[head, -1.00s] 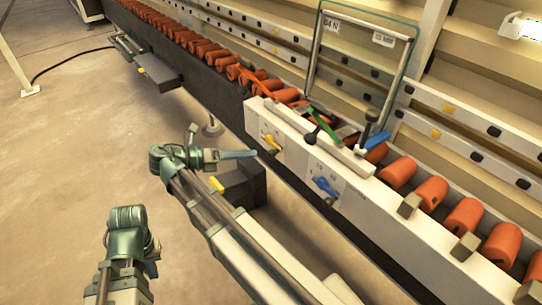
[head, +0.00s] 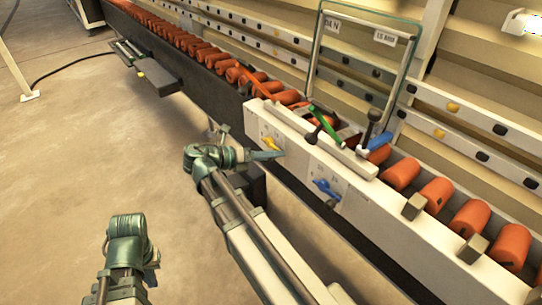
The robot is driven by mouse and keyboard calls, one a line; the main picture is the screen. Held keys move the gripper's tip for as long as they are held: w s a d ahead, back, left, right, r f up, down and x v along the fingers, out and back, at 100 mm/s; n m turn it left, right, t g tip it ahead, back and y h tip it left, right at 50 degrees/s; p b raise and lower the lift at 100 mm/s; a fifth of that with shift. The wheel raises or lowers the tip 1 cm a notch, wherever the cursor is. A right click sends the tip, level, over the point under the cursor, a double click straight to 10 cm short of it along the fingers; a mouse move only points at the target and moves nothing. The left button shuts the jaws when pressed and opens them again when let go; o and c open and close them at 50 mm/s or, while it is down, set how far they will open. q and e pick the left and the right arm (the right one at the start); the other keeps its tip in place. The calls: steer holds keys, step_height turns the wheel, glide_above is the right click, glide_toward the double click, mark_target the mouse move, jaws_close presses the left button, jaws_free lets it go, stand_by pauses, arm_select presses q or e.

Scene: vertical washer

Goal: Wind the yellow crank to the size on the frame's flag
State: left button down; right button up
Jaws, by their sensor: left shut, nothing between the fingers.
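The yellow crank (head: 268,143) sits on a dial on the white panel (head: 300,163), at its left end. My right gripper (head: 282,154) is just below and in front of the crank, pointing right. Its fingers look like one narrow wedge, so I cannot tell whether they are apart or touch the crank. My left gripper (head: 152,274) is low at the left, shut and empty, partly hidden behind its own arm.
A blue crank (head: 325,187) is on the same panel, right of the yellow one. A green lever (head: 323,123), a black-knobbed lever (head: 312,137) and a blue lever (head: 380,141) stand along its top. Orange rollers (head: 402,173) line the conveyor.

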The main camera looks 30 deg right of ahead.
jaws_close()
steer(key=shift+f, duration=0.1)
